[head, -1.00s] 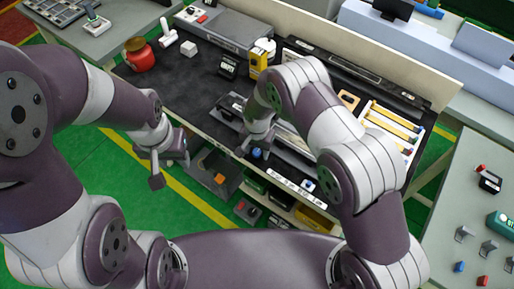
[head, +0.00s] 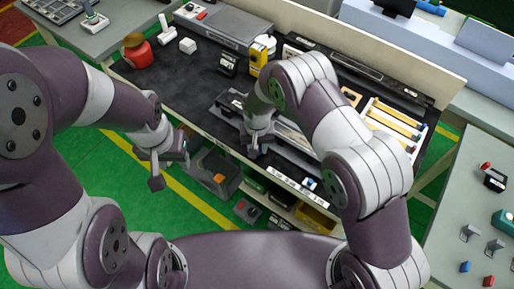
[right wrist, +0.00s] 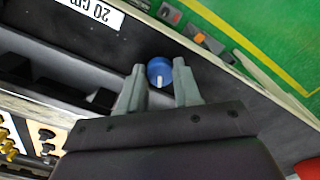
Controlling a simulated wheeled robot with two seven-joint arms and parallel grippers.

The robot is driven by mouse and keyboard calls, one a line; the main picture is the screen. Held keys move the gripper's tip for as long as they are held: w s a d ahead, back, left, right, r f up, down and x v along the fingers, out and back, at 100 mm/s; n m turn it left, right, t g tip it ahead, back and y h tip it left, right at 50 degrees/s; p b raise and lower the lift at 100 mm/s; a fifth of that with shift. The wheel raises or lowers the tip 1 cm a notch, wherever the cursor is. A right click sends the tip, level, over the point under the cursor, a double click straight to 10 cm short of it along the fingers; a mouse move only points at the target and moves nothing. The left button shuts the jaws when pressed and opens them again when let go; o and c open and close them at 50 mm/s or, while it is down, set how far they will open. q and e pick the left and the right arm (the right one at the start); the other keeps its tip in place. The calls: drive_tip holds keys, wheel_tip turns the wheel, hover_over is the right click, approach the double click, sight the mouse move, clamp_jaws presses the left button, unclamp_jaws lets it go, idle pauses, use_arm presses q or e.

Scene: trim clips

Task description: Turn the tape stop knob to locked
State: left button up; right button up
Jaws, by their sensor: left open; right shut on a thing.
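The tape stop knob (right wrist: 159,69) is a round blue knob with a white pointer line, seen in the right wrist view at the front edge of the dark bench fixture. The pointer line points toward my gripper in that view. My right gripper (right wrist: 160,80) has one finger on each side of the knob and is shut on it. In the head view my right gripper (head: 256,151) is at the bench's front edge and hides most of the knob. My left gripper (head: 167,168) is open and empty, off the bench's front left, over the green floor.
A white "20 cm" label (right wrist: 93,10) lies beside the knob. A shelf with bins (head: 312,219) is below. Grey side table (head: 470,205) stands right.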

drive_tip(key=n+b, duration=0.1)
drive_tip(key=n, duration=0.2)
drive_tip(key=shift+f+n, duration=0.1)
drive_tip(key=shift+n, duration=0.2)
drive_tip(key=n+b, duration=0.1)
drive_tip(key=n, duration=0.2)
drive_tip(key=shift+n, duration=0.3)
drive_tip(key=n+b, duration=0.1)
drive_tip(key=n, duration=0.2)
drive_tip(key=shift+w+n, duration=0.1)
drive_tip(key=shift+n, duration=0.3)
drive_tip(key=n+b, duration=0.1)
drive_tip(key=n, duration=0.7)
drive_tip(key=n+b, duration=0.1)
drive_tip(key=n, duration=0.3)
drive_tip(key=shift+n, duration=0.3)
drive_tip(key=n, duration=0.3)
drive_tip(key=shift+n, duration=2.1)
